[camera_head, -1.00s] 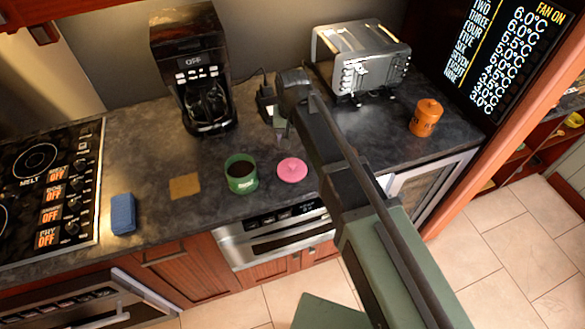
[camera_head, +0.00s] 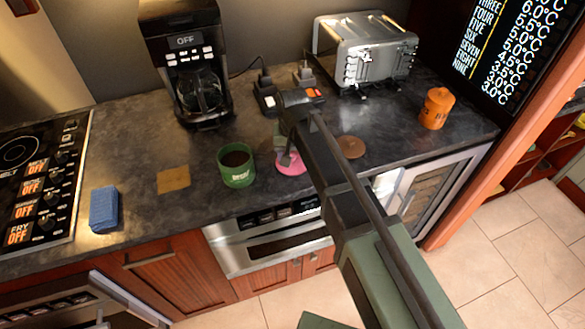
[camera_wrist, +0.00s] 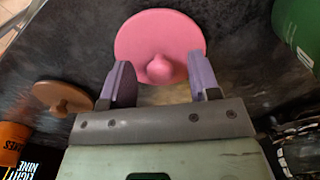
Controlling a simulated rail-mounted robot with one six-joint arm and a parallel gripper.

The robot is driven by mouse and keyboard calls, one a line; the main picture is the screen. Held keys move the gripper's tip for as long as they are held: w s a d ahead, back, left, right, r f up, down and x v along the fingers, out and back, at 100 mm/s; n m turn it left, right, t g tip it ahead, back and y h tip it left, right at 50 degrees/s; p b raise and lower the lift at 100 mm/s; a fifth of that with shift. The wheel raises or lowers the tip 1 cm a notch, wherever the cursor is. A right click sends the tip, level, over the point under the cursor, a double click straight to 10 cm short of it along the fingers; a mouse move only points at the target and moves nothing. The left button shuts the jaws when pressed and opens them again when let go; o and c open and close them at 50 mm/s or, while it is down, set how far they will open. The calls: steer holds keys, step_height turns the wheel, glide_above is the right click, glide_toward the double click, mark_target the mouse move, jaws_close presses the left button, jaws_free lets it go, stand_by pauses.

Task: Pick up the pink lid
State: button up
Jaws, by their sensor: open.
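The pink lid (camera_head: 292,164) lies on the dark counter above the built-in drawer unit, partly hidden by my arm in the head view. In the wrist view the round pink lid (camera_wrist: 150,38) shows with its knob between the fingers. My gripper (camera_wrist: 160,80) is open, its two purple fingers on either side of the knob. The fingers look close to the lid, but I cannot tell if they touch it. In the head view my gripper (camera_head: 284,157) is small and right at the lid.
A green mug (camera_head: 237,170) with dark contents stands just left of the lid. A brown lid (camera_head: 350,147) lies to its right. An orange canister (camera_head: 436,109), a toaster (camera_head: 366,52), a coffee maker (camera_head: 188,65) and a blue sponge (camera_head: 104,209) stand around.

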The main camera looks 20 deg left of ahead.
steer(key=shift+r, duration=0.15)
steer(key=c, duration=1)
steer(key=shift+c, duration=0.2)
